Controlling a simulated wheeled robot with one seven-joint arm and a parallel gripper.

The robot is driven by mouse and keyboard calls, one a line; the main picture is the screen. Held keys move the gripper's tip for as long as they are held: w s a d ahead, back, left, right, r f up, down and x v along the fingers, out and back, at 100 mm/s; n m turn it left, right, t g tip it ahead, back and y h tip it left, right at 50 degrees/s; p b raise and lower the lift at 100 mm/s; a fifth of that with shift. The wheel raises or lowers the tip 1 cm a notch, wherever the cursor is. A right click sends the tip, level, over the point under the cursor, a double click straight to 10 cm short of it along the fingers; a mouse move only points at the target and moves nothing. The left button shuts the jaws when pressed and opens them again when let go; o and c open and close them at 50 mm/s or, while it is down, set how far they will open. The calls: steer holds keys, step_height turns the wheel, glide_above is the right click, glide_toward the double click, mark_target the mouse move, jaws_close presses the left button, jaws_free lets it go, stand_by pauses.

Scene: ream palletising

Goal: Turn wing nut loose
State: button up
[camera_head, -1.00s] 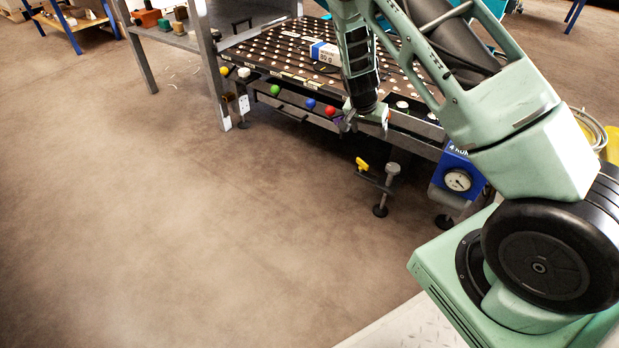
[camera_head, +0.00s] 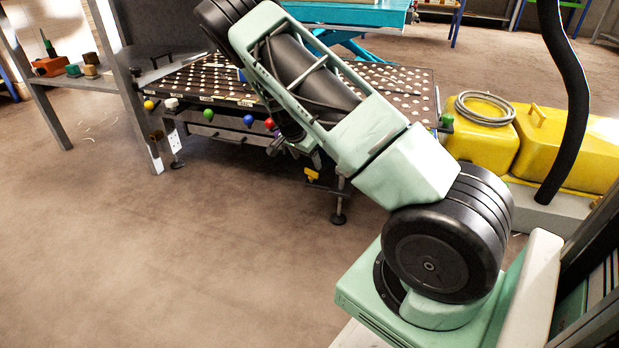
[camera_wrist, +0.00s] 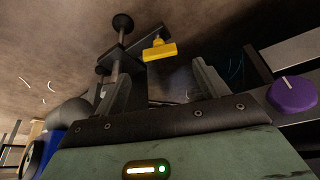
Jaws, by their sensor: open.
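A yellow wing-shaped piece, which looks like the wing nut (camera_wrist: 160,51), shows in the wrist view beyond my fingers, at the top middle. It sits on a dark bracket beside a metal post with round black ends. In the head view the yellow piece (camera_head: 311,174) is low at the front of the table, partly behind my arm. My gripper (camera_wrist: 155,88) is open, with its fingers spread left and right and nothing seen between them. The yellow piece appears apart from the fingers. In the head view my arm hides most of the gripper.
A dotted table (camera_head: 205,83) has coloured knobs along its front edge, including a red one (camera_head: 270,124). A purple knob (camera_wrist: 292,93) is right of my gripper in the wrist view. Yellow cases (camera_head: 560,150) stand at the right. The floor at front left is clear.

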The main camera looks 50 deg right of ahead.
mark_target(312, 171)
steer(key=b+x, duration=0.3)
steer(key=x, duration=0.3)
steer(key=shift+c, duration=0.3)
steer(key=c, duration=0.9)
steer(key=shift+r, duration=0.15)
